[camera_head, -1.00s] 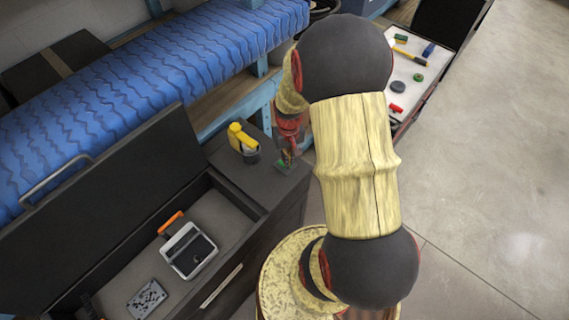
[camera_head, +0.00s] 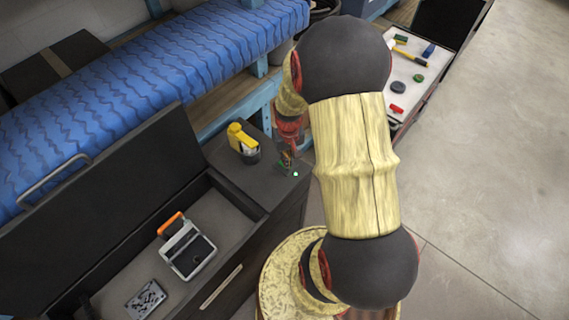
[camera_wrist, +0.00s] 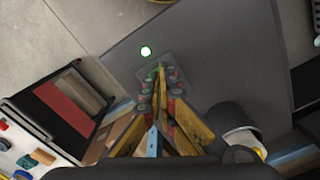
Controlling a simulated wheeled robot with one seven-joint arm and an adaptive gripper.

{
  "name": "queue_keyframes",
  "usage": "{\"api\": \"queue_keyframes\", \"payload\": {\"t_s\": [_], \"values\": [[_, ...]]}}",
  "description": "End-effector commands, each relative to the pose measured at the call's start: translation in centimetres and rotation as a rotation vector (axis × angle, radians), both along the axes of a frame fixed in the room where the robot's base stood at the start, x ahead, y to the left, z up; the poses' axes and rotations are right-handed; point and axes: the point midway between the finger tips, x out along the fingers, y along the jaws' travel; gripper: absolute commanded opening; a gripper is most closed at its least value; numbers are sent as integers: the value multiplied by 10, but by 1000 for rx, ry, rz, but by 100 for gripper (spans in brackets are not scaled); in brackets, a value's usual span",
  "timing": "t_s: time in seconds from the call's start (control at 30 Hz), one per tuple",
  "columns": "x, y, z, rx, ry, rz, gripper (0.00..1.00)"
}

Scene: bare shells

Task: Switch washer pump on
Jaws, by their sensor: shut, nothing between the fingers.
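A small flat panel with several small coloured parts (camera_wrist: 146,75) lies on the dark grey cabinet top; I cannot make out single switches or their positions. A round light (camera_wrist: 146,51) glows white with a green rim just beyond the panel; it shows in the head view (camera_head: 296,173) as a small pale spot. My gripper (camera_wrist: 160,72) is shut and empty, its tips over or on the panel; contact cannot be told. In the head view my gripper (camera_head: 286,158) is small beside the arm, and hides part of the panel.
A yellow and dark item (camera_head: 242,139) stands on the cabinet top, left of my gripper. An open dark chest (camera_head: 120,272) holds a grey device (camera_head: 187,250). Floor at right is clear.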

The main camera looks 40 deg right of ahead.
Motion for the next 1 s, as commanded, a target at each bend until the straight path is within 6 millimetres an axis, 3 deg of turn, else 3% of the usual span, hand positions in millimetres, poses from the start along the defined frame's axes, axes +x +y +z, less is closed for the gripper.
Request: {"api": "queue_keyframes", "payload": {"t_s": [1.0], "values": [[0, 0, 70, 0, 0, 0, 0]]}}
